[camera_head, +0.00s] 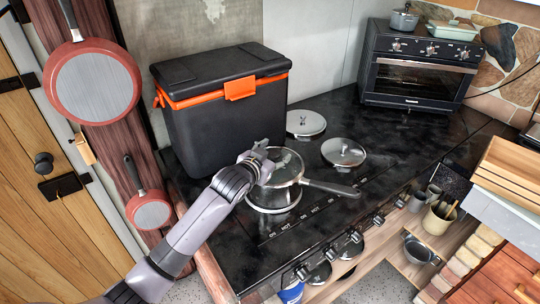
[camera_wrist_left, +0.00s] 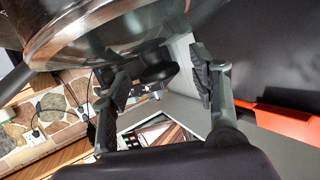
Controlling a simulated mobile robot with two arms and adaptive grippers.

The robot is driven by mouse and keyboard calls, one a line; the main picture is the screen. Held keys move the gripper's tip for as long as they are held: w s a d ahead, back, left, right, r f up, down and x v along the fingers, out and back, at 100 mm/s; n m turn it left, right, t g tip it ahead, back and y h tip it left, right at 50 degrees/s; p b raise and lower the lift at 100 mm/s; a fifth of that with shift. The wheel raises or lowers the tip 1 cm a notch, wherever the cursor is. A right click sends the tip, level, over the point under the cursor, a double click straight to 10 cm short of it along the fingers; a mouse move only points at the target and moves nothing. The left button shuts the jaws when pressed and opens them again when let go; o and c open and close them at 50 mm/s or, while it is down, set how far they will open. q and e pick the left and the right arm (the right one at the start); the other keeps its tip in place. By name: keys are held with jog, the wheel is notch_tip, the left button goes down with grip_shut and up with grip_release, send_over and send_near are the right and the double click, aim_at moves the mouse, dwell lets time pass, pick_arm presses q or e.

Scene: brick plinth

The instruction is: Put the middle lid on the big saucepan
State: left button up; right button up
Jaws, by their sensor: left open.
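The big steel saucepan (camera_head: 287,196) stands on the front left of the black hob, its long handle (camera_head: 332,188) pointing right. A round shiny top with a knob, apparently a lid (camera_head: 287,164), shows at its opening; I cannot tell how it is seated. Two round steel lids with knobs lie behind: one at the back (camera_head: 306,124), one to the right (camera_head: 343,152). My left gripper (camera_head: 262,163) is open at the saucepan's left rear rim. In the left wrist view, its fingers (camera_wrist_left: 160,85) stand apart, with a dark rounded part (camera_wrist_left: 156,72) visible between them; contact is unclear.
A black cooler box (camera_head: 225,115) with orange trim stands close behind my left gripper. A small oven (camera_head: 415,70) stands at the back right. The black hob (camera_head: 400,140) is clear right of the lids. Pans hang on the left wall.

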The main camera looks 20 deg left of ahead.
pick_arm(q)
jog(key=v, duration=1.2)
jog(key=shift+f, duration=0.1)
